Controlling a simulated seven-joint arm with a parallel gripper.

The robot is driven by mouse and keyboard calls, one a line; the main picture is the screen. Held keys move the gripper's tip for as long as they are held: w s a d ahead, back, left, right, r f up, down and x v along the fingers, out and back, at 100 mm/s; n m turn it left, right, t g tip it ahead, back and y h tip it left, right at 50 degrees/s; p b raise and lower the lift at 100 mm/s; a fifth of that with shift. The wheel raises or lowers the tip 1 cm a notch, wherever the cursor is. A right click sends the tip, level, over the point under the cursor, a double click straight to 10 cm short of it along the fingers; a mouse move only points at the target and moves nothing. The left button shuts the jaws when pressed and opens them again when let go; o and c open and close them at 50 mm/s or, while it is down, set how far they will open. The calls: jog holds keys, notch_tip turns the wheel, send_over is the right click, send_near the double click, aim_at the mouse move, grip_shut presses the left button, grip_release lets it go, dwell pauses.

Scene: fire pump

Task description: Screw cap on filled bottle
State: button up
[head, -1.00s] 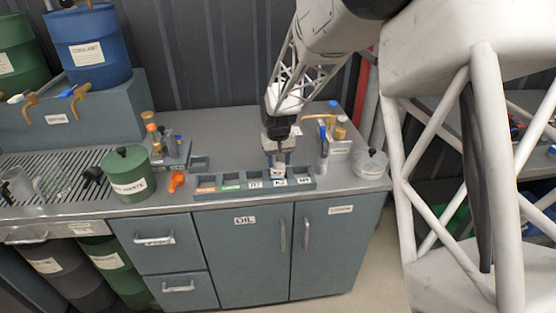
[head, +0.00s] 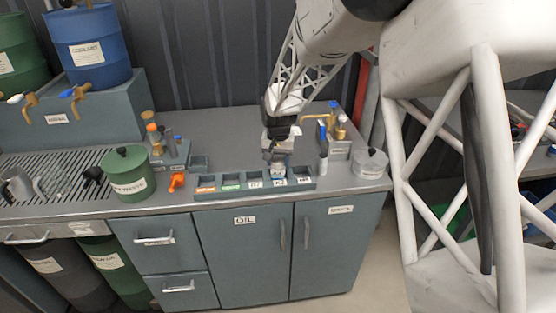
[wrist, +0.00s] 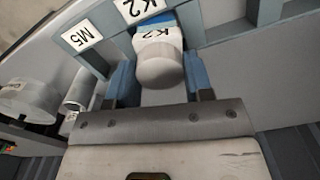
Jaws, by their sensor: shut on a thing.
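A small pale bottle (wrist: 158,38) with a K2 label stands in the K2 slot of the grey-blue rack (head: 206,192). A rounded pale grey piece, apparently its cap (wrist: 160,73), is at its near end in the wrist view. My gripper (wrist: 160,82) has its blue fingers on either side of this piece and is shut on it. In the head view my gripper (head: 277,160) points down over the rack. Whether the cap's thread is engaged cannot be seen.
A clear lidded jar (head: 371,164) and a slim grey bottle (head: 323,163) stand right of the rack. A green pot (head: 129,172) and an orange item (head: 177,181) are to its left. The bench behind the rack is partly clear.

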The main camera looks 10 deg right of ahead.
jog(key=shift+m, duration=1)
jog(key=shift+m, duration=2.2)
jog(key=o, duration=1.4)
jog(key=shift+c, duration=0.2)
jog(key=shift+r, duration=1.65)
jog(key=shift+r, duration=2.35)
